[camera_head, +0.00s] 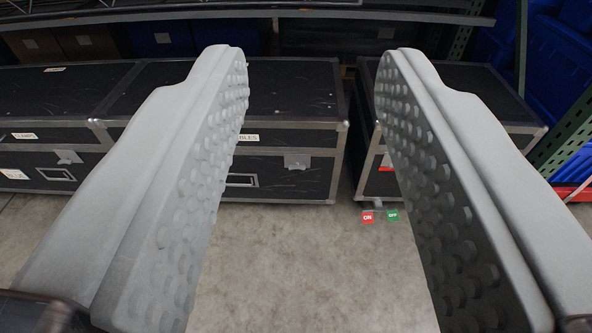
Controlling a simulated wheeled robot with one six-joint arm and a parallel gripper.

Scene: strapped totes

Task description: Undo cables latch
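My gripper (313,75) is wide open and empty, its two grey studded fingers reaching forward from the left and right edges. Between and beyond them, a black case (290,105) with metal edging stands on the floor. A white label (245,138) on its front ends in "BLES"; its start is hidden by the left finger. A silver latch (297,160) sits on the seam at the right of that front, apart from the fingers. Whether it is fastened is too small to tell. The left finger hides part of the case front.
Another black case (40,100) with its own latch (68,156) stands at left. A third case (470,85) is partly behind the right finger. Red "ON" (367,217) and green "OFF" (392,215) tags show near its base. Shelving (300,14) spans the back; the concrete floor (300,270) is clear.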

